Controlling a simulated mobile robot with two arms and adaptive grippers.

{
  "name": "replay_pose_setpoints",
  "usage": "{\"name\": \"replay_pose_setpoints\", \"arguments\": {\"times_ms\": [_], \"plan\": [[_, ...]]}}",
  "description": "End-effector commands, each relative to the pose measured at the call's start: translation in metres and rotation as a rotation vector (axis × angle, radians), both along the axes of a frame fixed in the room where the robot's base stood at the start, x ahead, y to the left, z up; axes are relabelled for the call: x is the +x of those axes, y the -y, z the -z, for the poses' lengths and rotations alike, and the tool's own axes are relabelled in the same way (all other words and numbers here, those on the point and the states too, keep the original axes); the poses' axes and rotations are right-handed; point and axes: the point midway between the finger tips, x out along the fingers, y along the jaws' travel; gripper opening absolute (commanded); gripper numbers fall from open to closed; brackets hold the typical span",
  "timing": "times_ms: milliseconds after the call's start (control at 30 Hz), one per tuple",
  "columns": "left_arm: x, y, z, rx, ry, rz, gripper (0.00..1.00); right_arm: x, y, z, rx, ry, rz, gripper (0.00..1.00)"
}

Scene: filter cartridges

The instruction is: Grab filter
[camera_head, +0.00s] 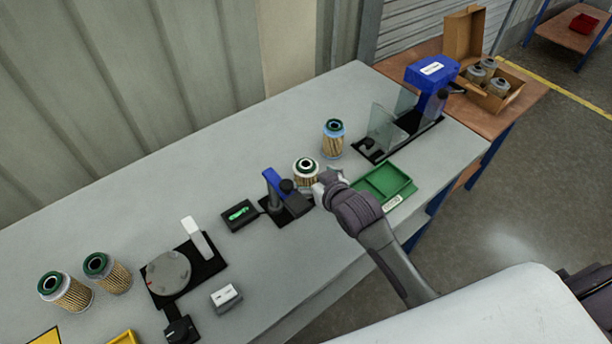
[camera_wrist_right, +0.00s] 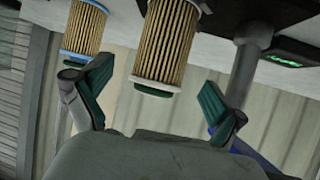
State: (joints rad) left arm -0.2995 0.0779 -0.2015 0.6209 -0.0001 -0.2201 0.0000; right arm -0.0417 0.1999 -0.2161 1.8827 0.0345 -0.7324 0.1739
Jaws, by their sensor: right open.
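A pleated tan filter with a white rim and a green top ring (camera_head: 306,169) stands upright near the table's middle. It also shows in the right wrist view (camera_wrist_right: 165,48), where it looks upside down. My right gripper (camera_head: 318,186) is just in front of it, partly covering its lower side. In the wrist view my right gripper (camera_wrist_right: 157,102) has its fingers spread, with the white-rimmed filter in line with the gap. No contact shows. A blue-rimmed filter (camera_head: 333,139) stands behind and right, also in the wrist view (camera_wrist_right: 84,30). Two more filters (camera_head: 66,292) (camera_head: 109,272) stand at left. My left gripper is not in view.
A blue-topped stand (camera_head: 274,183) with a green-lit display (camera_head: 239,214) is left of the near filter. A green tray (camera_head: 384,184) and a blue device with clear panels (camera_head: 431,72) are right. A turntable fixture (camera_head: 167,272) is left. The back of the grey table is clear.

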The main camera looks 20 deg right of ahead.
Motion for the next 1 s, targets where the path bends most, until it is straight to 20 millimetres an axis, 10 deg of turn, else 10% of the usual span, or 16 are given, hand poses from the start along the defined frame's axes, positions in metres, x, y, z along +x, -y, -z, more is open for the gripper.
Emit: {"name": "replay_pose_setpoints", "arguments": {"times_ms": [533,1000], "plan": [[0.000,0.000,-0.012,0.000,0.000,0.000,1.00,0.036,-0.006,0.005,0.000,0.000,-0.001,0.96],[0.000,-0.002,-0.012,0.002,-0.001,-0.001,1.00,0.036,-0.005,0.005,-0.001,0.001,0.000,0.28]]}}
